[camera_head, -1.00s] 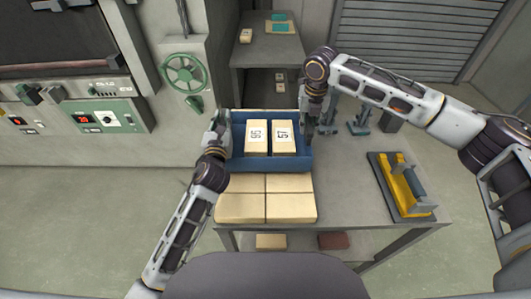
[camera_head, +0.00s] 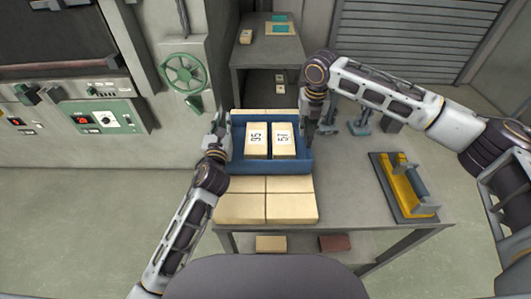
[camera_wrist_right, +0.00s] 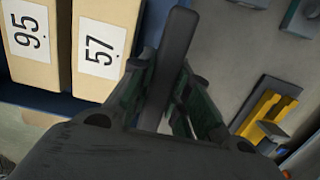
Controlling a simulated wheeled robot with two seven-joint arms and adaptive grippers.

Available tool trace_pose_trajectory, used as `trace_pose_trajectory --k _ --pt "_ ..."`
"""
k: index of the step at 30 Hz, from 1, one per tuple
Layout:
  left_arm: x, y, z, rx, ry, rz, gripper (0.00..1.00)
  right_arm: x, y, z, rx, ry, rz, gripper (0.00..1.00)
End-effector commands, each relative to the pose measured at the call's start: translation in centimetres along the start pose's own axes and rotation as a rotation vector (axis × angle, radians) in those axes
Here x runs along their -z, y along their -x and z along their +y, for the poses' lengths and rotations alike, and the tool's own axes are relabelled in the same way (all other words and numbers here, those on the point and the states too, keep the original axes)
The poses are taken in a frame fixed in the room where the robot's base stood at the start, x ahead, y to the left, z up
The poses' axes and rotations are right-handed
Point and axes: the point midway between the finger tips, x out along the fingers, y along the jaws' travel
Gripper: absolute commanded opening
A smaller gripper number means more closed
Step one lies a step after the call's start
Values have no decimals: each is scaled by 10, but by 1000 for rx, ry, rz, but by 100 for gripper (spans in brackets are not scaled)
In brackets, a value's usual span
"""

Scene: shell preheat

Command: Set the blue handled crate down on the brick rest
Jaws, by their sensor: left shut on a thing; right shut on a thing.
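The blue crate (camera_head: 270,168) is between my two grippers in the head view, over the brick rest (camera_head: 240,208), a bed of pale bricks on the table. Two pale bricks labelled 95 (camera_head: 256,147) and 57 (camera_head: 284,147) lie in the crate. My left gripper (camera_head: 222,128) is shut at the crate's left end. My right gripper (camera_head: 311,128) is shut at its right end. In the right wrist view, dark fingers (camera_wrist_right: 168,75) close around a dark upright bar beside brick 57 (camera_wrist_right: 100,45). I cannot tell whether the crate touches the bricks beneath.
A yellow tool with a grey handle (camera_head: 405,185) lies on a dark plate at the table's right. Blue-grey stands (camera_head: 358,123) are behind the right gripper. Bricks (camera_head: 271,243) lie on the lower shelf. A green handwheel (camera_head: 183,72) is on the left wall.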

Motion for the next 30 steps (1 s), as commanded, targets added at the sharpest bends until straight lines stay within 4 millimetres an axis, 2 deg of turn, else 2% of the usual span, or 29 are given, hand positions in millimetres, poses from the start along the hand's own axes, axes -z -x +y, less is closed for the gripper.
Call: trace_pose_trajectory --k 22,23,24,27,30 --pt "10 -1 3 -6 -3 -4 0 0 -12 -3 4 -5 -2 0" --pt "12 -1 3 -7 -3 1 23 1 -13 -3 5 -5 1 22" --pt "12 -1 3 -7 -3 1 28 1 -12 -3 5 -5 1 27" --pt "12 0 2 -5 -2 0 41 1 -12 -2 4 -3 0 40" --pt "12 0 2 -4 -1 0 41 1 -12 -2 3 -2 0 40"
